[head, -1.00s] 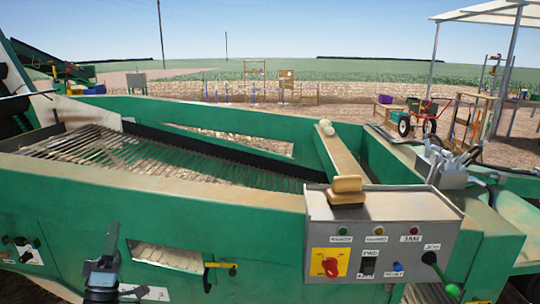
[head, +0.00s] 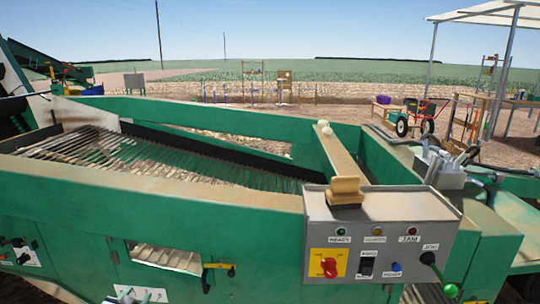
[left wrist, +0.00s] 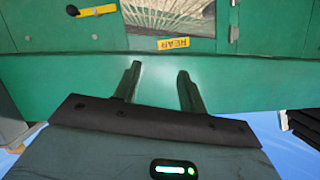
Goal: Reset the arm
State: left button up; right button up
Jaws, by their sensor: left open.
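My left gripper (left wrist: 157,72) is open and empty in the left wrist view, its two dark fingers apart in front of the green machine wall (left wrist: 60,70). My right gripper is not in view.
A grey control box (head: 385,218) with a red knob (head: 330,268) and a green-knobbed lever (head: 440,276) is on the machine's right side. A yellow handle (head: 218,266) sticks out left of it. The slatted conveyor (head: 90,145) lies behind the side wall.

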pick_arm(q)
jog(key=s+d+f+g+h, duration=0.1)
jog(key=s+d+f, duration=0.2)
jog(key=s+f, duration=0.3)
jog(key=s+d+f+g, duration=0.1)
jog(key=s+d+f, duration=0.2)
jog(key=s, duration=0.5)
jog(key=s+d+f+g+h, duration=0.1)
jog(key=s+d+f, duration=0.35)
jog(key=s, duration=0.25)
jog(key=s+d+f+g, duration=0.1)
jog(key=s+d, duration=0.2)
jog(key=s, duration=0.7)
jog(key=s+d+f+n+g+h, duration=0.1)
jog(key=s+d, duration=0.2)
jog(key=s, duration=0.8)
jog(key=shift+s+f+g, duration=0.15)
jog(key=shift+f+g, duration=0.2)
jog(key=shift+g, duration=0.05)
